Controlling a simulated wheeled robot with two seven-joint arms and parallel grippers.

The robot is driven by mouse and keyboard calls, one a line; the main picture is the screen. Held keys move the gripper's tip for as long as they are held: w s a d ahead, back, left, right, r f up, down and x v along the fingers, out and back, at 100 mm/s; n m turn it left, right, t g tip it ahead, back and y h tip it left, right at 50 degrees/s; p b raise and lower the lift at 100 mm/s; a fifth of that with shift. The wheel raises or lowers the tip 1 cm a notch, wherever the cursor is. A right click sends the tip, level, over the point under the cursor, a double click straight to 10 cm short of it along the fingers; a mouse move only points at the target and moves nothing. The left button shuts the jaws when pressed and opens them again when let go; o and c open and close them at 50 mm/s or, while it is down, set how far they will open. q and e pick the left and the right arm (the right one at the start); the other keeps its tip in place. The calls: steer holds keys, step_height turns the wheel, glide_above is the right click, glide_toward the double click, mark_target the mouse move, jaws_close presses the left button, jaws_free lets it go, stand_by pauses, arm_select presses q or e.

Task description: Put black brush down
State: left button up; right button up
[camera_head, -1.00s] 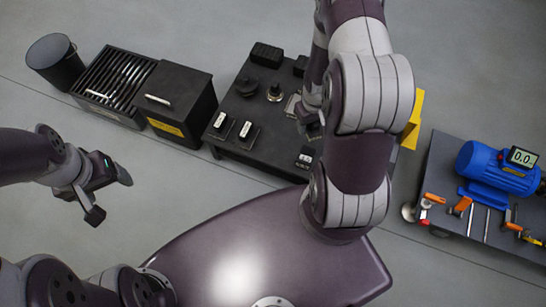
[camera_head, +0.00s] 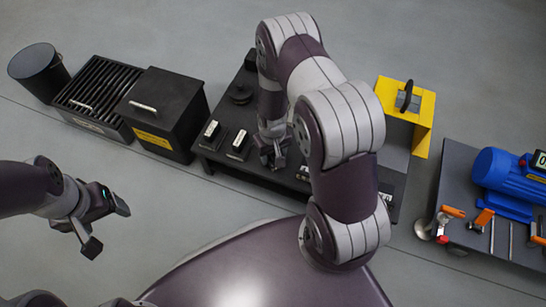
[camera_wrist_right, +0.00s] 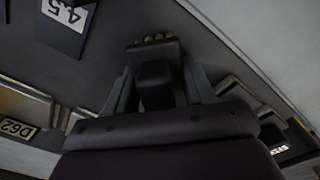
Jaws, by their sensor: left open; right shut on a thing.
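My right gripper (camera_head: 272,160) is low over the front part of the black table (camera_head: 222,158). In the right wrist view, the right gripper (camera_wrist_right: 155,90) is shut on a dark block-shaped thing, which I take to be the black brush (camera_wrist_right: 153,72). Its far end shows several small tan tufts. I cannot tell whether it touches the tabletop. In the head view the brush is hard to make out at the gripper. My left gripper (camera_head: 106,226) is open and empty over the floor at the left.
Small labelled black blocks (camera_head: 238,143) stand left of the right gripper. A black box (camera_head: 165,112), a slatted rack (camera_head: 95,95) and a round bin (camera_head: 36,70) stand further left. A yellow frame (camera_head: 423,110) and a bench with a blue motor (camera_head: 500,172) are on the right.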

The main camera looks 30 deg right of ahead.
steer(key=shift+r, duration=0.15)
steer(key=o, duration=1)
steer(key=shift+f, duration=0.2)
steer(key=shift+r, duration=0.1)
